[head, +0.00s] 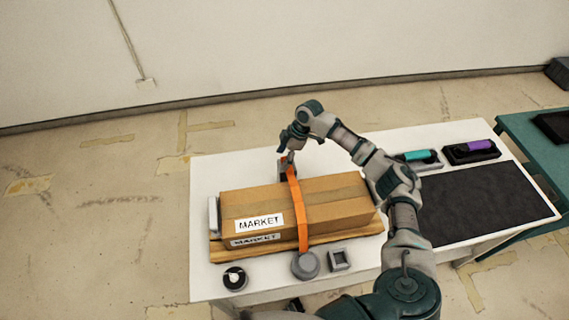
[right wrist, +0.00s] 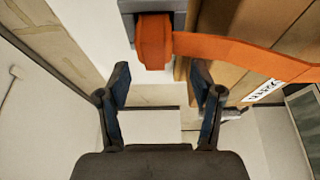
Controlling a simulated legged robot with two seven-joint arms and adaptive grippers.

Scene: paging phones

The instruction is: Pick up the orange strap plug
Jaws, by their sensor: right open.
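The orange strap (head: 300,215) runs over a brown cardboard box labelled MARKET (head: 345,205). In the right wrist view the strap (right wrist: 245,54) ends in a thick orange plug (right wrist: 153,42) set at a grey block (right wrist: 190,8). In the head view this end is at the far side of the box, partly hidden by my gripper. My right gripper (head: 288,157) is over that end. In the right wrist view its two fingers (right wrist: 162,85) are apart, with the plug just beyond the fingertips and nothing between them. My left gripper is not in view.
The box lies on a wooden board (head: 350,233) on a white table (head: 215,175). A grey round piece (head: 305,265), a square grey socket (head: 340,260) and a black-and-white roll (head: 235,279) are in front. A dark mat (head: 490,200) and teal and purple devices (head: 470,150) are at right.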

